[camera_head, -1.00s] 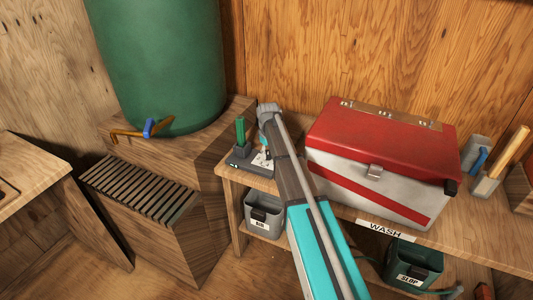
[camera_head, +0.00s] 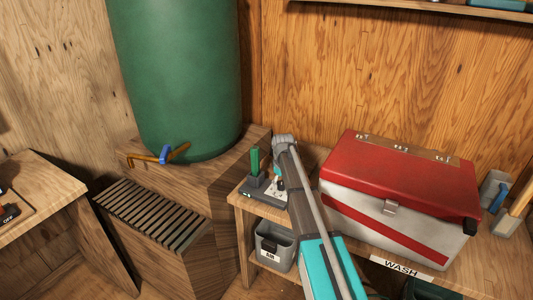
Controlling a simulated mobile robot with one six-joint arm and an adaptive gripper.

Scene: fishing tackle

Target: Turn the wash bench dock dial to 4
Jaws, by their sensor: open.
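The dock (camera_head: 257,192) is a low dark grey unit at the left end of the wash bench (camera_head: 240,203). An upright green piece (camera_head: 255,160) stands at its back left. A pale plate with dark marks shows at the dock's right side, partly behind my arm. The dial and its setting are too small and too covered to read. My gripper (camera_head: 279,168) points down over the dock's right part, under the wrist at the arm's far end. It is open, but its fingers are mostly hidden, and I cannot tell whether they touch the dial.
A red and white tackle box (camera_head: 400,195) stands close to the right of my arm. A grey bin (camera_head: 274,246) sits below the bench. A green barrel (camera_head: 180,80) with a tap (camera_head: 165,155) stands behind left. A slatted wooden box (camera_head: 150,215) is at left.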

